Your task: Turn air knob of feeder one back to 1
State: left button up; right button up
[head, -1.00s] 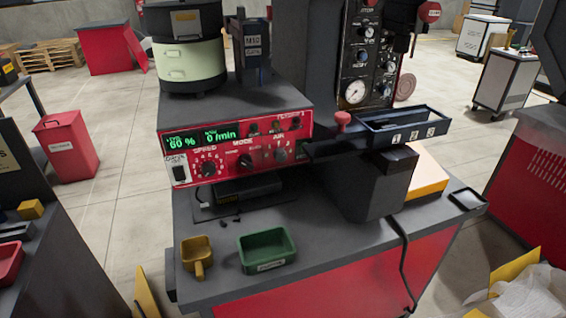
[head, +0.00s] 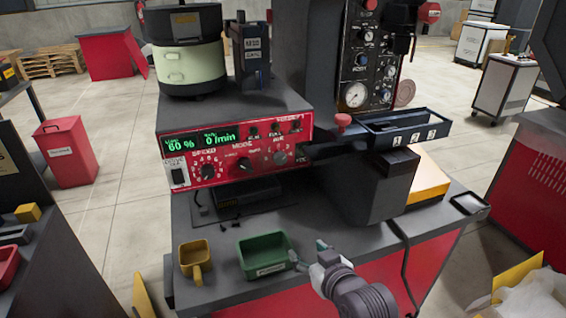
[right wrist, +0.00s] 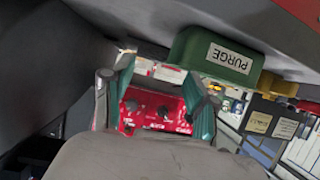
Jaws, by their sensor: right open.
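The red control panel (head: 235,155) of the feeder carries a green display, a SPEED knob (head: 207,170), a MODE knob (head: 244,164) and an AIR knob (head: 280,158) at its right end. The AIR knob's pointer is too small to read. My right gripper (head: 308,251) is open and empty, low in front of the panel beside the green bin and apart from the knobs. In the right wrist view, the panel (right wrist: 155,112) shows between the open fingers of this gripper (right wrist: 153,85), some distance beyond them. My left gripper is not in view.
The green PURGE bin (head: 265,258) and a yellow scoop (head: 195,262) stand on the bench front (head: 215,288). Small dark parts lie behind them. A dark block (head: 375,185) and a tray (head: 400,132) stick out right of the panel. A black cable hangs at the right.

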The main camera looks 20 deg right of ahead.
aim_at(281, 160)
jog(key=w+r+t, duration=0.5)
jog(key=w+r, duration=0.2)
jog(key=r, duration=0.4)
jog(key=shift+m+h, duration=0.3)
jog(key=shift+m, duration=0.1)
jog(key=w, duration=1.3)
jog(key=shift+w+d+p, duration=0.15)
jog(key=shift+w+p, duration=0.05)
jog(key=shift+p, duration=0.1)
grip_shut()
